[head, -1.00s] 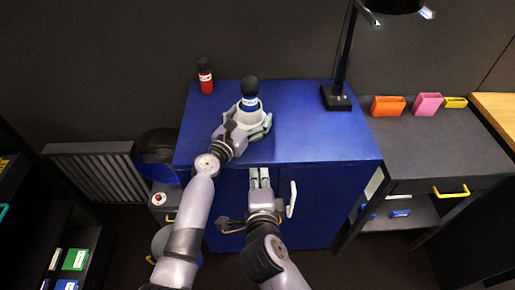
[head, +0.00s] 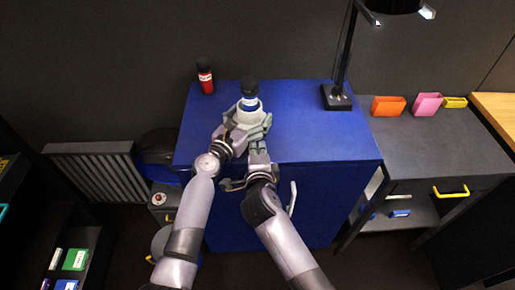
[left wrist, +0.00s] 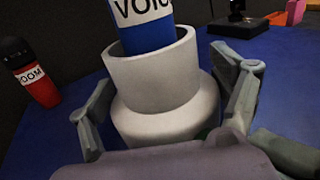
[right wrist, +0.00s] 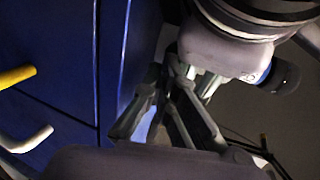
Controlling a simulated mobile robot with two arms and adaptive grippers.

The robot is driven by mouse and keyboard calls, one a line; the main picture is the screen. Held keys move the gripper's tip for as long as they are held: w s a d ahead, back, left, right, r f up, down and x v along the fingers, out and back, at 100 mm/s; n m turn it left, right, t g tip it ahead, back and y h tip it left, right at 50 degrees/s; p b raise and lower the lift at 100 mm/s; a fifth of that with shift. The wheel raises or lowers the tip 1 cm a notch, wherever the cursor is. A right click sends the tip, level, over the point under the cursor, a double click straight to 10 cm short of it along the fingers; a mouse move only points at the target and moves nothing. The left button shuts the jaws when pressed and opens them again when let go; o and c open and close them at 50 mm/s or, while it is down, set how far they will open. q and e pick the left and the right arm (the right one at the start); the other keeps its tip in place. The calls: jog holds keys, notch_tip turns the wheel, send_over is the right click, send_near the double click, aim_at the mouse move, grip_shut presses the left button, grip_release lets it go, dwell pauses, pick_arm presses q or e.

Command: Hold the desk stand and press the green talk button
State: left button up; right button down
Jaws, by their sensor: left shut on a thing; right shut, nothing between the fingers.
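The pale grey desk stand (head: 246,113) is on the blue cabinet top with a dark-topped blue microphone (head: 249,98) upright in it. In the left wrist view, the stand (left wrist: 155,85) fills the middle and the blue microphone (left wrist: 147,36) has a white label reading "VOIC". My left gripper (head: 243,122) is shut on the stand, one finger on each side of it. My right gripper (head: 257,147) is shut and empty, close to the stand's near side at the cabinet's front edge; it also shows in the right wrist view (right wrist: 180,85).
A red microphone (head: 205,76) stands at the cabinet's back left. A black lamp base (head: 337,97) stands at the back right. The blue cabinet top (head: 300,135) is clear right of the stand. A white door handle (head: 292,195) is on the cabinet front.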

jog(key=shift+w, duration=0.1)
pick_arm(q)
jog(key=shift+d, duration=0.1)
pick_arm(e)
jog(key=shift+w, duration=0.95)
pick_arm(q)
jog(key=shift+s, duration=0.1)
jog(key=shift+d, duration=0.1)
pick_arm(e)
jog(key=shift+s, duration=0.15)
pick_arm(q)
jog(key=shift+f, duration=0.1)
pick_arm(e)
jog(key=shift+s, duration=0.4)
pick_arm(q)
jog(key=shift+a+f, duration=0.1)
jog(key=shift+a, duration=0.1)
pick_arm(e)
jog(key=f+v, duration=0.1)
jog(key=v, duration=1.2)
jog(key=shift+s, duration=0.2)
pick_arm(q)
jog(key=o, duration=0.9)
jog(key=shift+o, duration=0.4)
